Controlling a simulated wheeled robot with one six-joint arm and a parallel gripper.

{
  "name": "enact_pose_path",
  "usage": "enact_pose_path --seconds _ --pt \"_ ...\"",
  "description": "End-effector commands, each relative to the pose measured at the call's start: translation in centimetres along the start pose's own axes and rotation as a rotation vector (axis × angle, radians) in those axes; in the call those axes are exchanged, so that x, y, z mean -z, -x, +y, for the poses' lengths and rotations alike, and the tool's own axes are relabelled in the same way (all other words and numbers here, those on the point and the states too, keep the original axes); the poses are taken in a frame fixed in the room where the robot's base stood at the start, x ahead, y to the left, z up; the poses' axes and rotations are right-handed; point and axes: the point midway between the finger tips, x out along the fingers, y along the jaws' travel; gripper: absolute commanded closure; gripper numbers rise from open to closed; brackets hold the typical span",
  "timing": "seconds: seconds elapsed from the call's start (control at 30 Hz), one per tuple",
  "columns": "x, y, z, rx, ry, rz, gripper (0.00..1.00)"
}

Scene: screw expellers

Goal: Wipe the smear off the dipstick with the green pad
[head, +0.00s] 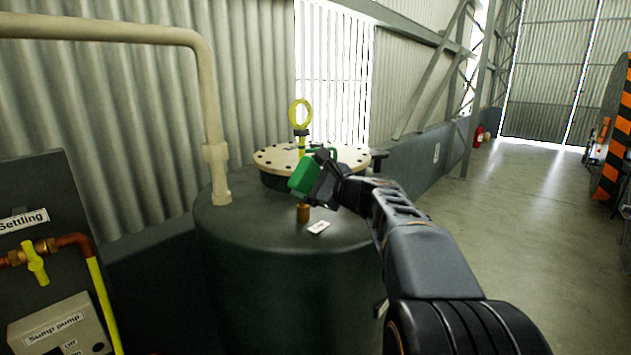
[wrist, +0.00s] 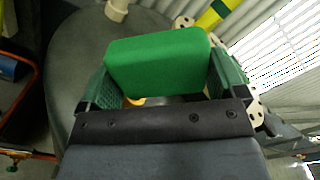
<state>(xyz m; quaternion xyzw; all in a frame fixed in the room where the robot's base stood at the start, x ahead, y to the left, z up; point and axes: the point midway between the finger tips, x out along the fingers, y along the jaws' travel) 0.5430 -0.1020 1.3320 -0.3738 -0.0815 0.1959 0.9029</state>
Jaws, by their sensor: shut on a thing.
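My gripper (head: 318,180) is shut on the green pad (head: 304,173), a thick block. In the wrist view the green pad (wrist: 158,62) sits between the two fingers of my gripper (wrist: 160,82). The dipstick (head: 300,114) has a yellow ring handle and a yellow stem, and stands upright above the dark tank. The pad and gripper hide its lower part. A yellow bar, likely the dipstick (wrist: 214,14), shows beyond the pad in the wrist view. I cannot tell if pad and dipstick touch. Dark bands show below the ring; I cannot tell if they are the smear.
The dark tank (head: 285,285) has a bolted cream lid (head: 270,155), a short brass tube (head: 303,213) and a white tag (head: 319,228) on top. A beige pipe (head: 212,110) rises at its left. Sump pump controls (head: 58,328) are at lower left. The right floor is open.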

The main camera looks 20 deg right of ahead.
Motion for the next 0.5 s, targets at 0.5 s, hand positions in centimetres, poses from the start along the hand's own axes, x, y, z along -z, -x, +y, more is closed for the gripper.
enact_pose_path --seconds 0.5 --pt "-1.8 0.1 -1.6 0.0 0.0 -0.002 0.29"
